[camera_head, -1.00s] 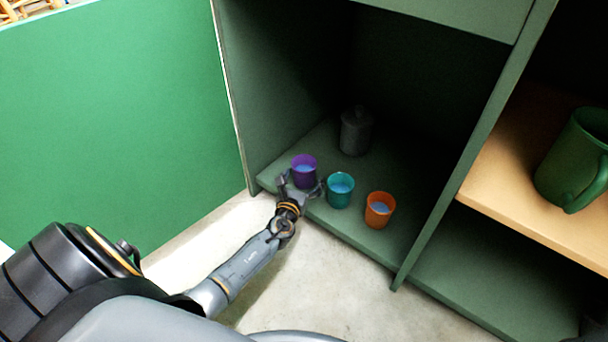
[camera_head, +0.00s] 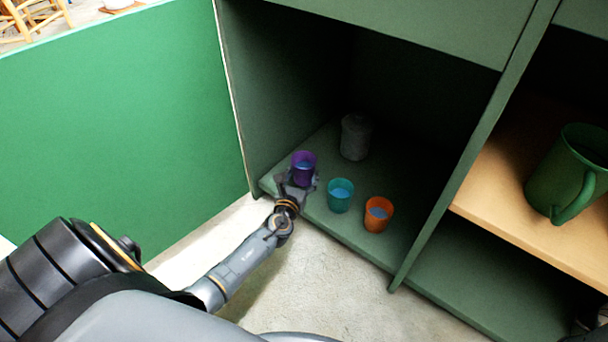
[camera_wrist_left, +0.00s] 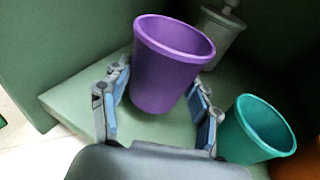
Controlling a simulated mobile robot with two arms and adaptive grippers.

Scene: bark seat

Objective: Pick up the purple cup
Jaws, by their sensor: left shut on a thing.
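The purple cup (camera_head: 304,166) is at the front left of the green cabinet's bottom shelf. It also shows large in the left wrist view (camera_wrist_left: 168,72), a little tilted in that picture, between the two blue-padded fingers. My left gripper (camera_head: 297,182) reaches in from the front and is shut on the purple cup; in the wrist view its fingers (camera_wrist_left: 155,115) lie on both sides of the cup's lower part. Whether the cup's base touches the shelf is hard to tell. My right gripper is not in view.
A teal cup (camera_head: 340,195) stands close to the right of my left gripper, and an orange cup (camera_head: 378,214) stands further right. A grey container (camera_head: 355,138) stands behind. The cabinet's left wall (camera_head: 262,100) is close. A green mug (camera_head: 568,172) is on a wooden shelf at right.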

